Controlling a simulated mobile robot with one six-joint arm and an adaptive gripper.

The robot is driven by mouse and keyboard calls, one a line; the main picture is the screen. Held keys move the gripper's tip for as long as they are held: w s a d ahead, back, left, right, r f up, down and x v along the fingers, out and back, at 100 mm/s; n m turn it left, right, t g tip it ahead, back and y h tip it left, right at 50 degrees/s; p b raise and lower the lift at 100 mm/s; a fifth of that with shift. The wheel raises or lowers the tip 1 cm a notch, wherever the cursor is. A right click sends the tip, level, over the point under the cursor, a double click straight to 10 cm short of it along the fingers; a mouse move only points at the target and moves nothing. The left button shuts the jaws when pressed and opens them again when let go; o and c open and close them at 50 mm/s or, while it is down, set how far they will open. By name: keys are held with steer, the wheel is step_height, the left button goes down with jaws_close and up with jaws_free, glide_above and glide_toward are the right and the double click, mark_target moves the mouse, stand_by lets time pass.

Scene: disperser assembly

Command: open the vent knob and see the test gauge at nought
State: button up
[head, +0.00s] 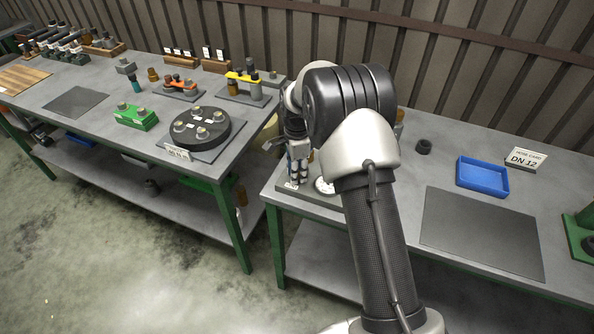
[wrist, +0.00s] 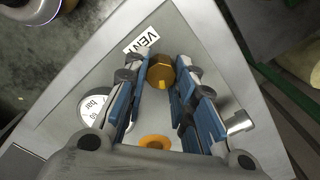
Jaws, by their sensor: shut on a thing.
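The vent knob (wrist: 160,72) is a brass hexagonal knob beside a white VENT label (wrist: 142,41) in the wrist view. My gripper (head: 298,176) points down at the left end of the right-hand bench, its blue-sided fingers shut on the knob from both sides. The test gauge (wrist: 94,108) has a white dial marked "bar". It is partly covered by my left finger, and its needle cannot be read. The dial also shows in the head view (head: 324,186), partly behind my arm. The knob is hidden there.
An orange ring (wrist: 155,142) lies near my palm in the wrist view. On the right bench are a dark mat (head: 480,232), a blue tray (head: 483,177), a DN 12 card (head: 525,158) and a black ring (head: 423,147). A gap separates it from the left bench with a black disc (head: 200,128).

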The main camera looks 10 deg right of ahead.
steer(key=shift+n, duration=0.4)
steer(key=n+p, duration=0.3)
steer(key=n, duration=0.1)
steer(key=shift+r+n, duration=0.1)
steer(key=shift+n, duration=0.2)
steer(key=n+p, duration=0.1)
steer(key=n, duration=0.4)
steer(key=shift+w+a+n+p, duration=0.1)
steer(key=shift+w+n+p, duration=0.05)
steer(key=shift+n+p, duration=0.15)
steer(key=n+p, duration=0.1)
steer(key=n, duration=0.4)
steer(key=shift+a, duration=0.1)
steer(key=n, duration=0.5)
steer(key=shift+a+n+p, duration=0.1)
steer(key=shift+n+p, duration=0.2)
steer(key=shift+n, duration=0.1)
steer(key=o, duration=1.1)
steer(key=shift+c, duration=0.2)
